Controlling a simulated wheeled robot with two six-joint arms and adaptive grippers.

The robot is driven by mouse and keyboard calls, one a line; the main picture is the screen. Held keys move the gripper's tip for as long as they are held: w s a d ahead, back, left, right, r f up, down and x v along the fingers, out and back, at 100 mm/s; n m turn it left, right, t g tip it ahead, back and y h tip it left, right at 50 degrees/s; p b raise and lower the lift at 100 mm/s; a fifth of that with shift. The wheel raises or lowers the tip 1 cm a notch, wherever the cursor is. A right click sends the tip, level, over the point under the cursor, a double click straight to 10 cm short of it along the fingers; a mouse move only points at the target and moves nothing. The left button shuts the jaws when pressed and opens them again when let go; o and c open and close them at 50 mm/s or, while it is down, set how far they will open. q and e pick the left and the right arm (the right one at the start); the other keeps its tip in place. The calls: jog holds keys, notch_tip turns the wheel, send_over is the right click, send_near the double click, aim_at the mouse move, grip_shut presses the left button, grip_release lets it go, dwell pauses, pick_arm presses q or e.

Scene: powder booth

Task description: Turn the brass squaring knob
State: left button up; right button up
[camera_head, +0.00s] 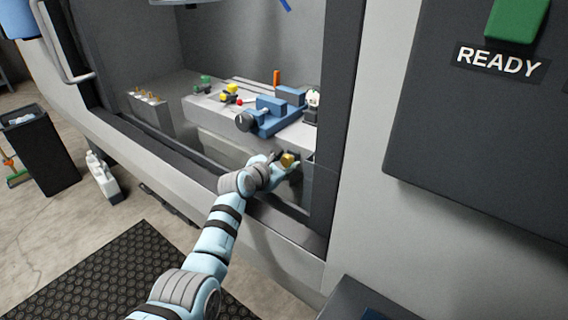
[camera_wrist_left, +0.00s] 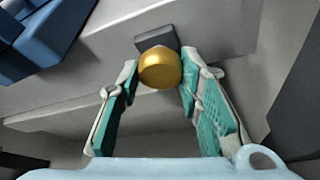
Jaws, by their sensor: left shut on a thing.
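The brass squaring knob (camera_head: 288,160) sticks out from the front face of the grey machine bed inside the booth. In the left wrist view the knob (camera_wrist_left: 160,69) is a rounded gold cylinder on a dark square mount (camera_wrist_left: 154,39). My left gripper (camera_head: 284,163) reaches in through the booth opening. In the left wrist view its two teal-padded fingers (camera_wrist_left: 160,80) stand on either side of the knob, with the tips at its sides, shut on it. My right gripper is in neither view.
A blue vise (camera_head: 268,115) with a black round knob sits on the bed above the brass knob. Small green, yellow and red parts (camera_head: 230,93) lie to its left. The dark booth frame (camera_head: 325,190) stands close to the right of my gripper. A READY panel (camera_head: 480,120) is at right.

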pick_arm(q)
jog(key=o, duration=1.2)
jog(key=shift+c, duration=0.2)
jog(key=v, duration=1.2)
